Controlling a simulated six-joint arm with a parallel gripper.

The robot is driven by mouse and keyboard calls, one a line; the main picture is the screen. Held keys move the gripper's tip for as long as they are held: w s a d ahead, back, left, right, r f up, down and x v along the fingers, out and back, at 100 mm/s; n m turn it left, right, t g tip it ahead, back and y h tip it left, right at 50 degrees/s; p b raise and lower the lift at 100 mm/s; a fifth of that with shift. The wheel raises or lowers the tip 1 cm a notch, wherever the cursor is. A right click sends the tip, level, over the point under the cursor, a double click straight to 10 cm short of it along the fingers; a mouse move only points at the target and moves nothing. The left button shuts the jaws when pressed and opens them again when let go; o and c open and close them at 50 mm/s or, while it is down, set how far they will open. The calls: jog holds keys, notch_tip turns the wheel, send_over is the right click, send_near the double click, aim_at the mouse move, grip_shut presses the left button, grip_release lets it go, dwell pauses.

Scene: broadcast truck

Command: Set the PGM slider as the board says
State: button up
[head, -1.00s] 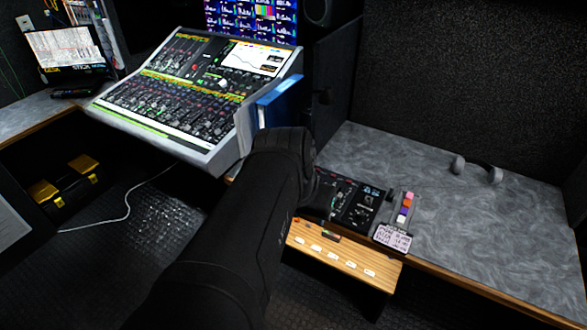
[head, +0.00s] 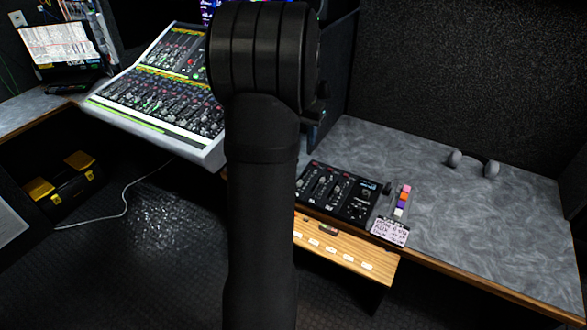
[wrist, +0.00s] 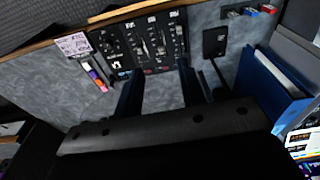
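The black control panel (head: 338,192) with several sliders and knobs lies on the grey counter, right of my arm in the head view. It also shows in the wrist view (wrist: 143,42). Its labels are too small to read, so I cannot tell which slider is PGM.
A strip of coloured blocks (head: 402,201) lies near the card. A wooden ledge (head: 345,252) sits below the front edge. Blue binders (wrist: 272,75) stand at the right in the wrist view. A mixing console (head: 150,105) is at left.

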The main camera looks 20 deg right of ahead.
jog(key=w+d+f, duration=0.2)
jog(key=w+f, duration=0.6)
jog(key=f, duration=0.1)
jog(key=shift+g+y, duration=0.4)
notch_tip(320, 180, down, 17)
jog(key=shift+w+a+f, duration=0.15)
jog(key=shift+f, duration=0.05)
jog(key=shift+c, duration=0.3)
grip_shut()
